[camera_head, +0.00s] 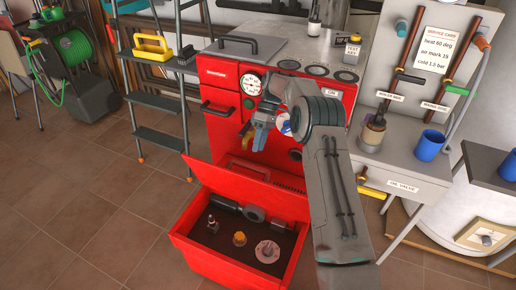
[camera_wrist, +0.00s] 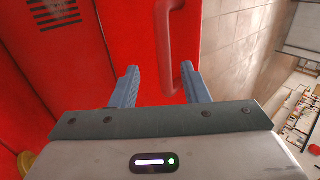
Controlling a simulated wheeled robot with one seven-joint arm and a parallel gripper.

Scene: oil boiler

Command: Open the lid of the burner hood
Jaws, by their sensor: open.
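The red burner hood (camera_head: 190,252) is the box low at the boiler's front, its top uncovered and parts showing inside. A red panel (camera_head: 240,180), seemingly its lid, stands raised at the box's back edge, partly hidden by my arm. My gripper (camera_head: 258,132) is above that panel, in front of the boiler. In the wrist view its two blue-grey fingers (camera_wrist: 160,86) are apart and empty. A red bar handle (camera_wrist: 164,40) on a red surface shows beyond and between the fingertips. I cannot tell whether a finger touches it.
The red boiler (camera_head: 218,92) with a gauge (camera_head: 251,84) stands behind. A step ladder (camera_head: 155,102) is at its left. A grey bench (camera_head: 420,160) with a blue mug (camera_head: 429,146) stands right. The tiled floor (camera_head: 90,215) at left is clear.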

